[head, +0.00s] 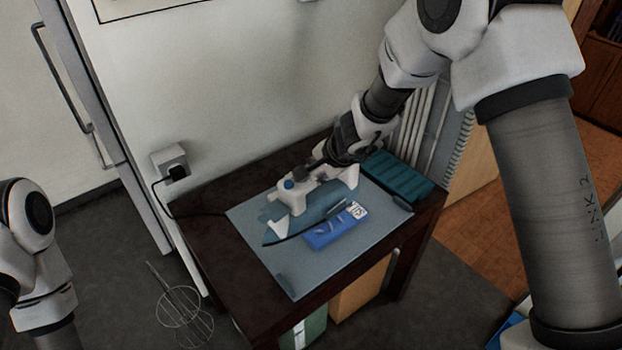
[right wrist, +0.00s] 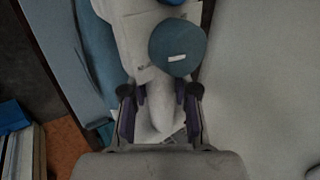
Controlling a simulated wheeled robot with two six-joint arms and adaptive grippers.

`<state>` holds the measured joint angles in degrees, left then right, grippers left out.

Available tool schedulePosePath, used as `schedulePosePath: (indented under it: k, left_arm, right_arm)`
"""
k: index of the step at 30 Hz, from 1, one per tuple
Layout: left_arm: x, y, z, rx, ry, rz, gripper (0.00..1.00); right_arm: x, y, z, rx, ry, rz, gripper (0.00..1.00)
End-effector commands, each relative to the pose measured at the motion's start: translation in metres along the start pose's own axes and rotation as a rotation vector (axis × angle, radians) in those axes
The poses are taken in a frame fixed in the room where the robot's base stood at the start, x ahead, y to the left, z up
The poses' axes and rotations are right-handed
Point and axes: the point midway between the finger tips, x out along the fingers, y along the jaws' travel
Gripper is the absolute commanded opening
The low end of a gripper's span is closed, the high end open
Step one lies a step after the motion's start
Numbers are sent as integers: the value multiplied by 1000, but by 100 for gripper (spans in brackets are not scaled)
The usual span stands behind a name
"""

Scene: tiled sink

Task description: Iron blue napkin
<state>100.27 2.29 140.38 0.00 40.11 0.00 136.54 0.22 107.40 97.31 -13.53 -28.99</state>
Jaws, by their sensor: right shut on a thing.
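A blue napkin (head: 328,231) with a white printed patch lies flat on a grey-blue ironing mat (head: 290,267) on the dark table. A white and teal iron (head: 290,214) stands on the mat, just behind and left of the napkin. My right gripper (head: 335,160) is at the iron's rear. In the right wrist view my right gripper (right wrist: 160,112) is shut on the iron's white handle (right wrist: 164,112). The iron's underside is hidden. My left arm shows at the lower left of the head view, but its gripper is out of the frame.
A folded teal cloth (head: 404,175) lies at the table's back right. A wall socket (head: 171,165) with a plugged black cord is at the left. A wire whisk-like object (head: 184,310) is below, left of the table (head: 215,253). The wall stands close behind the table.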

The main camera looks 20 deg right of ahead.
Motion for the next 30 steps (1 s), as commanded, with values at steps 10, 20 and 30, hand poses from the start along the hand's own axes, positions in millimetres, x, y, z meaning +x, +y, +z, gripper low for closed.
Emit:
schedulePosePath:
  k: [10, 20, 30]
  left_arm:
    - [6, 0, 0, 0, 0, 0, 61]
    - [34, 0, 0, 0, 0, 0, 61]
    - [36, 0, 0, 0, 0, 0, 61]
  right_arm:
    - [2, 6, -5, 86, 57, -5, 0]
    - [32, 25, -5, 86, 56, -6, 0]
    - [36, 27, -5, 85, 56, -7, 0]
